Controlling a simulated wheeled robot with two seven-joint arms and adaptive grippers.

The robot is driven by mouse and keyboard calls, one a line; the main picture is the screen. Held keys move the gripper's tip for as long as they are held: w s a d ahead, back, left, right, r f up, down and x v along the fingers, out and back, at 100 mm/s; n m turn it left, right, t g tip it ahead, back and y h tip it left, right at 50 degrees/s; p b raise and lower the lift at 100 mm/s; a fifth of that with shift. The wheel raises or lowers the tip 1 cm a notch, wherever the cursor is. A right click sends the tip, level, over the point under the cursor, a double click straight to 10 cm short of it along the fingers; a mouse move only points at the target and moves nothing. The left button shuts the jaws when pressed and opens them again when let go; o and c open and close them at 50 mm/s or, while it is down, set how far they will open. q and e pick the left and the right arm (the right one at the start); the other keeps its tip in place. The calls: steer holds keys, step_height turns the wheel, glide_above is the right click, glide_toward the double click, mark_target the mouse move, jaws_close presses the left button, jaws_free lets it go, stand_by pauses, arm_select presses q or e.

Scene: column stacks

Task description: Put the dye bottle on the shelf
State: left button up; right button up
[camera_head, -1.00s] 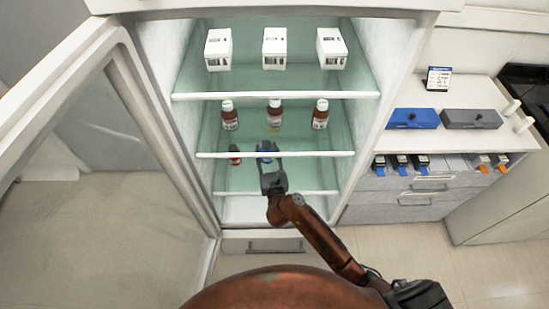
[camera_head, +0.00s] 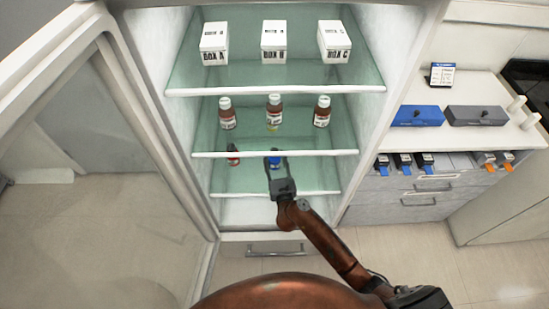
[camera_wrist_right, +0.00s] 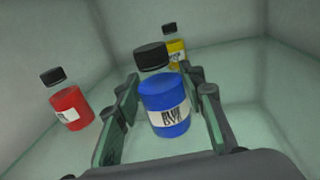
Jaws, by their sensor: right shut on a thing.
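The blue dye bottle (camera_wrist_right: 168,106), with a black cap and a white "BLUE DYE" label, stands between the fingers of my right gripper (camera_wrist_right: 168,118) in the wrist view. The gripper is shut on it. In the head view the gripper (camera_head: 279,174) reaches into the open cabinet, and the blue bottle (camera_head: 274,162) shows at its tips on the lower glass shelf level. A red bottle (camera_wrist_right: 69,106) stands to the left and a yellow bottle (camera_wrist_right: 176,50) behind. Whether the blue bottle touches the shelf is unclear. My left gripper is not in view.
The shelf above (camera_head: 300,154) holds three brown bottles (camera_head: 274,112), and the top shelf three white boxes (camera_head: 274,41). The cabinet door (camera_head: 150,130) stands open at left. A counter with a blue case (camera_head: 418,117) and a grey case (camera_head: 476,116) is at right.

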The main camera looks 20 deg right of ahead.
steer(key=o, duration=1.4)
steer(key=shift+f, duration=0.1)
steer(key=shift+s, duration=0.1)
steer(key=s, duration=0.4)
steer(key=s+a+p, duration=0.1)
steer(key=s, duration=0.6)
steer(key=shift+s+a+p, duration=0.2)
steer(key=shift+s+p, duration=0.15)
steer(key=shift+p, duration=0.05)
